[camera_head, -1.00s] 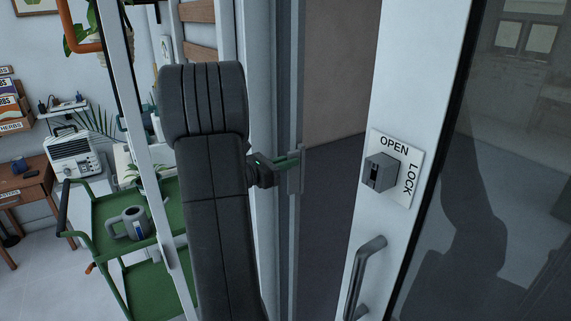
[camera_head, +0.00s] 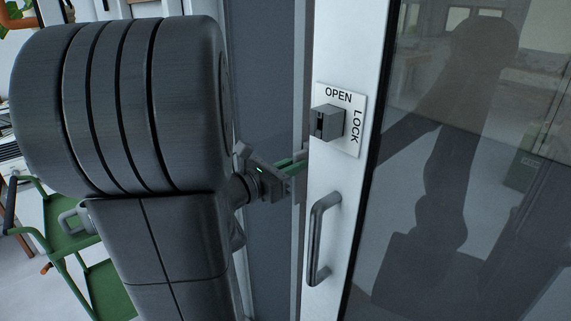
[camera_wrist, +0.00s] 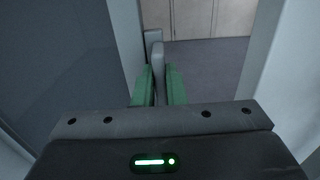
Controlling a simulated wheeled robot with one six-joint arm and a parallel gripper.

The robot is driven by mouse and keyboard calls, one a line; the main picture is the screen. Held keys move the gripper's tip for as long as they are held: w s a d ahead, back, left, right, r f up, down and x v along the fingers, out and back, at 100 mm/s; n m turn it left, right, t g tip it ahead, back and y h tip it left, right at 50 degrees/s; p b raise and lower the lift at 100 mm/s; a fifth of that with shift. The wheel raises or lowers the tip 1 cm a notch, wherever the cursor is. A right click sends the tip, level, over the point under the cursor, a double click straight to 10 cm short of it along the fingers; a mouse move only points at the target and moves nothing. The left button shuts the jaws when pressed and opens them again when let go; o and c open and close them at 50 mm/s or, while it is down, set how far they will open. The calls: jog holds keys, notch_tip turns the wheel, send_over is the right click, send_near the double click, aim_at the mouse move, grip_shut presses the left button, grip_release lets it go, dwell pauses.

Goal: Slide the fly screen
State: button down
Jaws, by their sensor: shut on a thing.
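The fly screen (camera_head: 258,90) is a dark grey panel with a lighter grey upright edge, just left of the white door frame in the head view. In the wrist view the screen (camera_wrist: 65,65) fills the left side. My gripper (camera_head: 296,168) is at its edge. In the wrist view my gripper's green fingers (camera_wrist: 160,85) are shut on the upright grey handle (camera_wrist: 158,65) of the screen, one finger on each side. My arm hides the left part of the screen in the head view.
The white door frame (camera_head: 340,190) carries a grey lock knob (camera_head: 328,122) on an OPEN/LOCK plate and a bar handle (camera_head: 321,240). Dark glass lies to its right. A green cart (camera_head: 105,285) stands at left. The wrist view shows an open gap with floor (camera_wrist: 205,65).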

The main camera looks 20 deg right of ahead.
dwell(0.3)
jog(key=c, duration=1.5)
grip_release()
jog(key=shift+s+a, duration=0.1)
jog(key=shift+v, duration=6.75)
jog(key=shift+x, duration=5.15)
jog(key=shift+a, duration=0.1)
jog(key=shift+v, duration=5.15)
jog(key=shift+w+a+x, duration=0.1)
jog(key=shift+w+x, duration=0.1)
jog(key=shift+x, duration=2.1)
jog(key=shift+w+a+x, duration=0.1)
jog(key=shift+w+x, duration=0.1)
jog(key=shift+x, duration=2.15)
jog(key=shift+w+x, duration=0.15)
jog(key=shift+x, duration=2.15)
